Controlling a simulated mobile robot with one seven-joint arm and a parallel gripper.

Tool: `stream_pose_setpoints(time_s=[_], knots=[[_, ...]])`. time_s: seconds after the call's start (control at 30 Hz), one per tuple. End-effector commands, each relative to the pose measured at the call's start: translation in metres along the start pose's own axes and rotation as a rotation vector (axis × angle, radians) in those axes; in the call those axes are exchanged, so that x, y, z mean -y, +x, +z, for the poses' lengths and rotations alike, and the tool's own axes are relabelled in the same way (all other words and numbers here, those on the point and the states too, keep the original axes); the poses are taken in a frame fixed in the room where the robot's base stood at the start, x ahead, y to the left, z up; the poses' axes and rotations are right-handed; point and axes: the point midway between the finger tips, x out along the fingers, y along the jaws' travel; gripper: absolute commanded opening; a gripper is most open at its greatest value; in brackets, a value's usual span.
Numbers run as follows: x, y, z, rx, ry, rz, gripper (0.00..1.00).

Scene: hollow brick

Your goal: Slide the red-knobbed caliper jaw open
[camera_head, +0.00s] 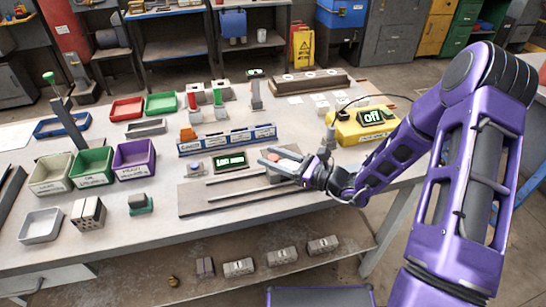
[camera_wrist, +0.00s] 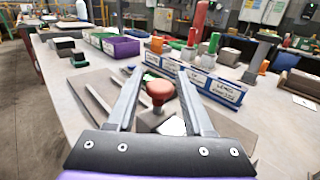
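The caliper is a flat grey plate with long rails (camera_head: 235,189) near the front middle of the bench. Its red knob (camera_wrist: 159,93) has a rounded top on a short stem. In the wrist view it stands between my two fingers, with a gap on both sides. My gripper (camera_wrist: 162,70) is open. In the head view my gripper (camera_head: 272,158) reaches in from the right over the caliper's far right part, and the knob is partly hidden by the fingers. A display with green digits (camera_head: 230,160) sits just behind the plate; I cannot read the number.
A blue labelled rack (camera_head: 227,142) stands behind the caliper. A yellow box showing "off" (camera_head: 362,127) is to the right of my gripper. Purple (camera_head: 134,158) and green (camera_head: 91,167) bins stand left. The bench front left of the plate has some clear room.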

Motion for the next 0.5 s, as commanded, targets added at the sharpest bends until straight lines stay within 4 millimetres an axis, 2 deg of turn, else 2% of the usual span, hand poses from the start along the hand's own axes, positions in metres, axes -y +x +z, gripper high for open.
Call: stream_pose_setpoints(time_s=[0.03, 0.27, 0.5], knots=[[0.0001, -0.0002, 0.0000, 0.000, 0.000, 0.000, 0.41], [0.0000, -0.0003, -0.0001, 0.000, 0.000, 0.000, 0.00], [0.0000, -0.0004, -0.0001, 0.000, 0.000, 0.000, 0.00]])
